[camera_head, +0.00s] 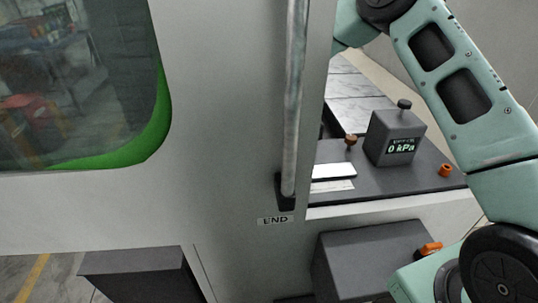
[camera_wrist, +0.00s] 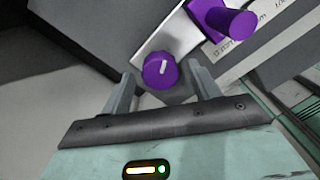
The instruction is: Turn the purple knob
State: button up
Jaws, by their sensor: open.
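The purple knob (camera_wrist: 161,70) shows in the wrist view, round with a white pointer line, on a light metal plate. My gripper (camera_wrist: 163,85) is open, with one finger on each side of the knob in the picture. I cannot tell whether the fingers touch it or how far they are from it. A second purple part, a cylinder on a block (camera_wrist: 226,22), sits up and to the right of the knob. The head view shows neither the purple knob nor my gripper; my arm fills the right side there.
In the head view a grey cabinet (camera_head: 230,120) with a vertical metal handle (camera_head: 294,100) stands at the left and centre. To its right a dark bench top (camera_head: 400,178) carries a gauge box (camera_head: 394,128) reading 0 kPa and an orange knob (camera_head: 445,170).

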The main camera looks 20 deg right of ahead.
notch_tip(320, 180, up, 17)
jog(key=b, duration=0.4)
jog(key=shift+w+a+r, duration=0.15)
jog(key=shift+r, duration=0.05)
